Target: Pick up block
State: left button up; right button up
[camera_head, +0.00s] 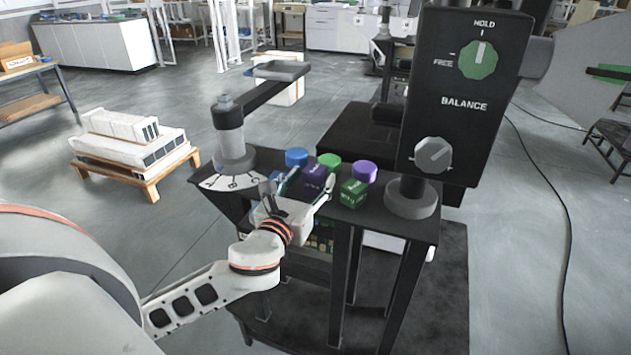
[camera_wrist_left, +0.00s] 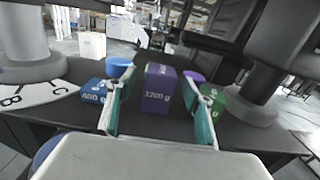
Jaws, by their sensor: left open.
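A purple block (camera_wrist_left: 158,88) marked "1200 g" stands on the black table, between the open fingers of my left gripper (camera_wrist_left: 160,115) in the left wrist view. In the head view the purple block (camera_head: 314,180) is partly behind my left gripper (camera_head: 303,188). The fingers are apart, one on each side of the block, with visible gaps. A green block (camera_head: 353,193) stands to its right; it also shows in the wrist view (camera_wrist_left: 214,102). A blue block (camera_wrist_left: 94,91) marked "400" is at the left, mostly hidden in the head view. My right gripper is not in view.
Blue (camera_head: 296,157), green (camera_head: 329,160) and purple (camera_head: 364,171) round pieces stand behind the blocks. A post with a dial (camera_head: 234,155) is at the left of the black table (camera_head: 265,157). A black "BALANCE" box (camera_head: 463,120) with knobs rises at the right.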

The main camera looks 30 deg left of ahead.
pick_arm(q)
jog(key=shift+w+a+f, duration=0.1)
jog(key=shift+w+a, duration=0.1)
jog(key=shift+w, duration=0.5)
jog(key=shift+w+a, duration=0.1)
jog(key=shift+w, duration=0.4)
grip_shut()
jog(key=shift+r, duration=0.25)
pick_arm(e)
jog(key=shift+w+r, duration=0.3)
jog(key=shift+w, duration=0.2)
